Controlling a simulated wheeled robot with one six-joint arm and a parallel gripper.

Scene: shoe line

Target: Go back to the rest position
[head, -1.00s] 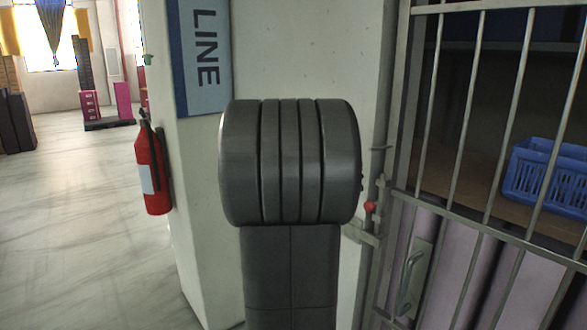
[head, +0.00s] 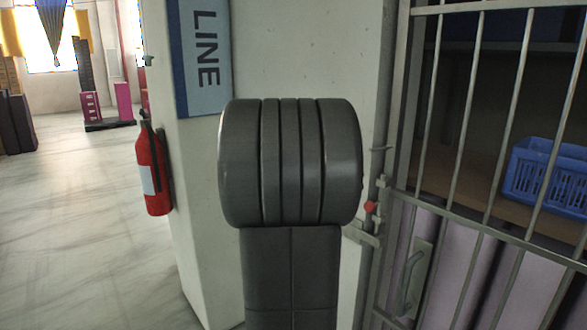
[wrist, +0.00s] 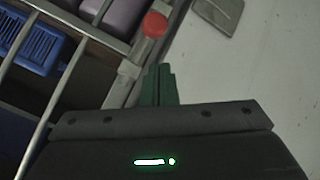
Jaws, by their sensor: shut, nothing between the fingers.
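My gripper (wrist: 158,86) shows in the wrist view. Its dark green fingers are together, with nothing between them. They point toward the gate's latch side, just below a red knob (wrist: 155,24) in that picture. The red knob also shows in the head view (head: 370,207), on the gate's left edge. In the head view my own dark arm link fills the middle and hides what is behind it. My gripper does not show in the head view.
A barred metal gate (head: 481,224) stands at the right, with a blue basket (head: 546,178) behind it. A pale pillar (head: 195,200) bears a "LINE" sign (head: 206,60). A red fire extinguisher (head: 152,172) hangs on its left side. The floor (head: 80,230) at left is clear.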

